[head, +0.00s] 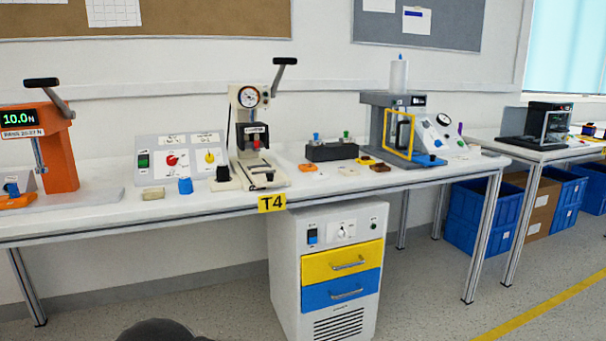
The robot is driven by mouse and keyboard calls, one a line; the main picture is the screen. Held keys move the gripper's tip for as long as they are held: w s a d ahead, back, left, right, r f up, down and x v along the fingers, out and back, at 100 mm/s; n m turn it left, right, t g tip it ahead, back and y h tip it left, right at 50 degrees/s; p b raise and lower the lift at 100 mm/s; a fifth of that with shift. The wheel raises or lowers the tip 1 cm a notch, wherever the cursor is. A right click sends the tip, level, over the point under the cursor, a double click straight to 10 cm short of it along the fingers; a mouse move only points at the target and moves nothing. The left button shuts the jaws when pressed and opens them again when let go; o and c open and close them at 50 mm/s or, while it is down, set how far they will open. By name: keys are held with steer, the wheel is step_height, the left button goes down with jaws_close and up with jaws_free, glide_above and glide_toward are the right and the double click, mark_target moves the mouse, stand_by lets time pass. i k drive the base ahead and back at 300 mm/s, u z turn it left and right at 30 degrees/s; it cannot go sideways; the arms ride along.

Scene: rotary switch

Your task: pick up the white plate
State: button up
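A small flat off-white piece (347,171) lies on the white bench (215,206), in front of the dark block with coloured tops. It looks like the white plate, though it is too small to make out clearly. An orange piece (308,167) lies to its left and a dark brown piece (380,168) to its right. A thicker beige block (153,193) lies farther left on the bench. My gripper is not in view, so its opening and hold do not show.
An orange press (58,150), a white lever press (250,135) and a grey machine with a yellow frame (385,125) stand on the bench. A drawer cabinet (326,270) is underneath. Blue crates (478,215) stand at right. Floor in front is clear.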

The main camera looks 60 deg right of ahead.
mark_target(316, 175)
steer(key=z, duration=0.6)
steer(key=i, duration=0.85)
steer(key=z, duration=0.75)
